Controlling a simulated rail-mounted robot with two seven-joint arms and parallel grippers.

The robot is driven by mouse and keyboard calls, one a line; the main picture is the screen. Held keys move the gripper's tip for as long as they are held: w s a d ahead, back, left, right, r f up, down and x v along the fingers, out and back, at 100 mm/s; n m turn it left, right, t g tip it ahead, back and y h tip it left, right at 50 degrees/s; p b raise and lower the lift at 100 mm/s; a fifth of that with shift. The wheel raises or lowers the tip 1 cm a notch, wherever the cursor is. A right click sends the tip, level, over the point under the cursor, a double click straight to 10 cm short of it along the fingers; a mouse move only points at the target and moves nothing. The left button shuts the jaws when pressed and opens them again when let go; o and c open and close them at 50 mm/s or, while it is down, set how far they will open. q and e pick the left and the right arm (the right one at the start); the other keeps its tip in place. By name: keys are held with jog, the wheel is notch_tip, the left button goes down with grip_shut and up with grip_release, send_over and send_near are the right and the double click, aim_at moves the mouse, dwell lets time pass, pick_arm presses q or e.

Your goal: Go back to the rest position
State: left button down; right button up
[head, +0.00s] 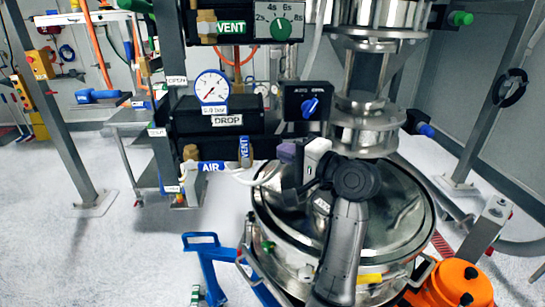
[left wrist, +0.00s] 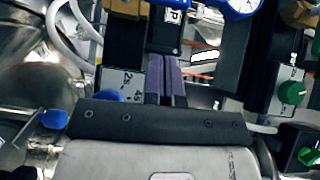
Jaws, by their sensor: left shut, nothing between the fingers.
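My left gripper (head: 287,152) is in front of the valve and gauge panel, above the left side of the round steel vessel (head: 400,205). Its purple fingers are shut together with nothing between them. They also show in the left wrist view (left wrist: 166,72), pointing at the panel parts. The black box with the blue knob (head: 310,106) is just above the gripper, and I cannot tell whether they touch. My left arm crosses in front of the vessel and hides part of its lid. My right gripper is not in view.
The DROP unit (head: 228,122), the round gauge (head: 212,88) and the blue AIR and VENT valve (head: 245,152) are left of my gripper. A blue metal frame (head: 212,262) stands at lower left. An orange drum-like object (head: 455,285) is at lower right.

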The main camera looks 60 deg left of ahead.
pick_arm(q)
jog(key=v, duration=0.7)
jog(key=shift+d, duration=0.2)
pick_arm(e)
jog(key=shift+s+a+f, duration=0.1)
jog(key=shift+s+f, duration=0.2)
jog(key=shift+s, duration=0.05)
